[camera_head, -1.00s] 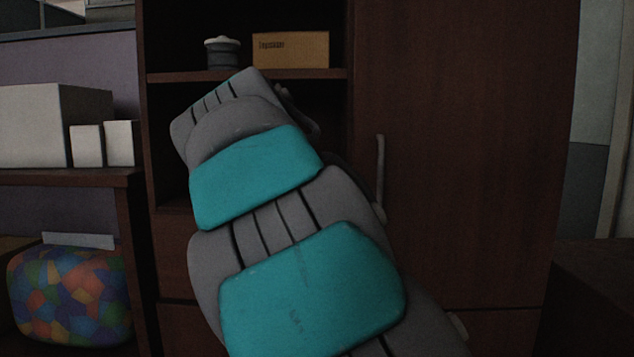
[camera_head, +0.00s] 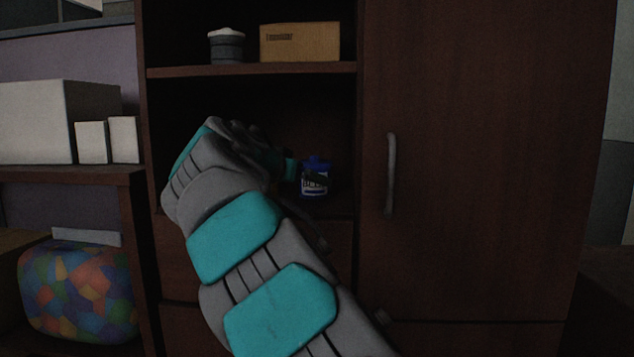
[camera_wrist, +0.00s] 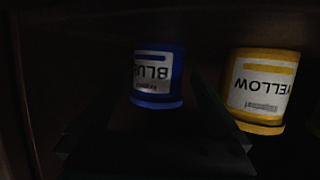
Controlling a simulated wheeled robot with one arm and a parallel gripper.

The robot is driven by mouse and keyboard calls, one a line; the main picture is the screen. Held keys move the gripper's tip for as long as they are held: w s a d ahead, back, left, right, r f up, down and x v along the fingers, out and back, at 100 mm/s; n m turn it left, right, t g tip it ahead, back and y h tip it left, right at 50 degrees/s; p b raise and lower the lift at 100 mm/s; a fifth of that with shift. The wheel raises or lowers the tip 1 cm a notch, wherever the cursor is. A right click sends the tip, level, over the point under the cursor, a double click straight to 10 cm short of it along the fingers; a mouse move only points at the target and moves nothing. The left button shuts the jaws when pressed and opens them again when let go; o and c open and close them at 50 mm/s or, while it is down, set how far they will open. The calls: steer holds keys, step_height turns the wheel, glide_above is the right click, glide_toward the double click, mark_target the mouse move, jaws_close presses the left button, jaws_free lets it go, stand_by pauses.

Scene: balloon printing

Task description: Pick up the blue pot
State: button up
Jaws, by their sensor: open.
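The blue pot (camera_head: 315,182) stands on the middle shelf of the dark wooden cabinet, with a blue lid and a white label. In the wrist view the blue pot (camera_wrist: 157,82) appears upside down, its label facing me, ahead of and between my two dark fingers. My gripper (camera_wrist: 152,98) is open and empty. In the head view my gripper (camera_head: 287,167) is just left of the blue pot, and its fingers are mostly hidden by my arm. Whether a finger touches the pot cannot be told.
A yellow pot (camera_wrist: 262,92) is beside the blue pot, just outside my right finger in the wrist view. The shelf above (camera_head: 250,70) holds a grey jar (camera_head: 226,47) and a cardboard box (camera_head: 300,43). A closed cabinet door (camera_head: 480,160) is on the right.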

steer(key=x, duration=0.4)
steer(key=shift+w+d+r+p, duration=0.15)
steer(key=shift+w+d+p, duration=0.1)
steer(key=shift+w+p, duration=0.1)
steer(key=shift+s, duration=0.1)
steer(key=shift+c, duration=0.2)
steer(key=c, duration=1.2)
steer(key=shift+c, duration=0.3)
steer(key=shift+r, duration=0.1)
